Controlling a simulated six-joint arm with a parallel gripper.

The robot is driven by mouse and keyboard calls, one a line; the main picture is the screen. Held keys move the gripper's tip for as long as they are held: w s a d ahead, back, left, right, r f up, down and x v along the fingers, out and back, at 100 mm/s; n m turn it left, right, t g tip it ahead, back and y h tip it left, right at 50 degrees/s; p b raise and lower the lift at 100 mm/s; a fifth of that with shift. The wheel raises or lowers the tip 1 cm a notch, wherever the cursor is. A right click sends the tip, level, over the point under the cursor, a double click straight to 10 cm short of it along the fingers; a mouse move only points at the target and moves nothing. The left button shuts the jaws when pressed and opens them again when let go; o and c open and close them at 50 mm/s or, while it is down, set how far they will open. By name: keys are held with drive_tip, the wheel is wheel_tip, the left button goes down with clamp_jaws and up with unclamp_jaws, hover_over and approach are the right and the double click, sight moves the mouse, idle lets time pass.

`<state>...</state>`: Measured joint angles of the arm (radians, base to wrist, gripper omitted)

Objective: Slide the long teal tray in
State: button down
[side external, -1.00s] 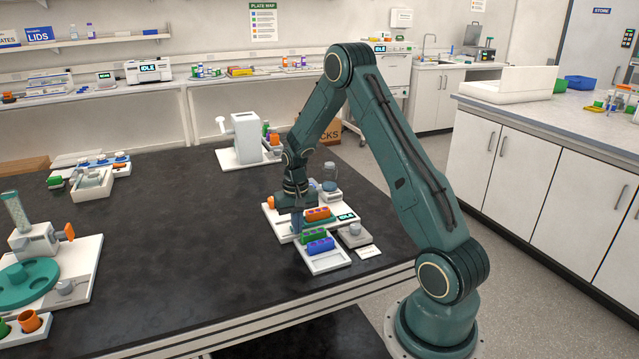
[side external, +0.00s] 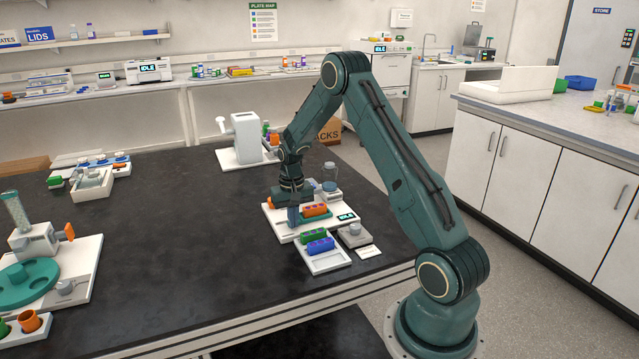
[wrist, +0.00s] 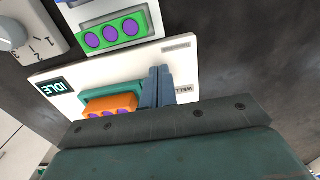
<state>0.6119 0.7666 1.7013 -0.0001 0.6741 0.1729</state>
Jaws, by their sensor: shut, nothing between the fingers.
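The long teal tray (wrist: 97,92) carries an orange block (wrist: 110,105) with purple round tops. It lies on a white device with an IDLE display. In the side view the tray (side external: 322,217) shows as a thin strip under the orange block (side external: 315,210). My gripper (wrist: 157,88) is shut, with nothing between its fingers. The fingers point down at the tray's end on the WELL-label side, close beside it; I cannot tell whether they touch. In the side view my gripper (side external: 293,221) is just left of the tray. My wrist hides part of the device.
A white rack (side external: 326,262) with green (side external: 314,236) and blue (side external: 320,246) blocks stands in front of the device. A small knob unit (side external: 354,233) is to its right. A jar (side external: 329,172) stands behind.

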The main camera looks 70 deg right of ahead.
drive_tip(key=shift+w+d, duration=0.2)
drive_tip(key=shift+d, duration=0.05)
idle(0.4)
drive_tip(key=shift+w+d, duration=1.15)
idle(0.4)
drive_tip(key=shift+w+d, duration=0.6)
drive_tip(key=shift+s+a, duration=0.2)
drive_tip(key=shift+s+a, duration=0.25)
drive_tip(key=shift+a, duration=0.05)
drive_tip(key=shift+r, duration=0.1)
